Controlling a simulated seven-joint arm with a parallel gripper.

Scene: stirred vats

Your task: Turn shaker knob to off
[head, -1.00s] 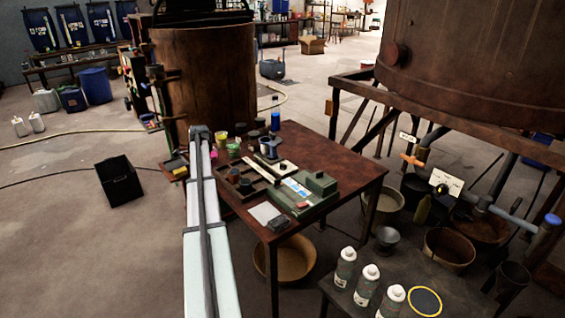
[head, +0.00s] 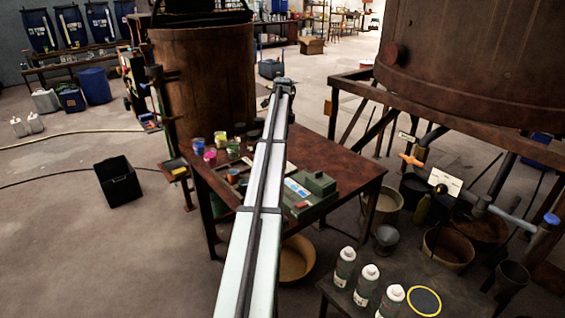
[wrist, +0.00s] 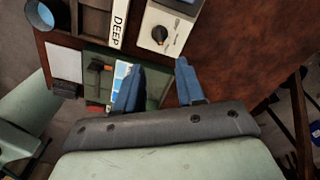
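A pale box with a round black knob (wrist: 159,35) on its face lies ahead of my gripper in the wrist view; I take it to be the shaker knob. In the head view my arm covers the middle of the table, and the knob and gripper are hidden.
A green device (head: 318,183) stands on the brown table (head: 345,168); it shows beside my left finger in the wrist view. A strip marked DEEP (wrist: 119,22) lies left of the knob box. Several colored jars (head: 221,139) stand at the table's left. Bottles (head: 367,284) stand in front.

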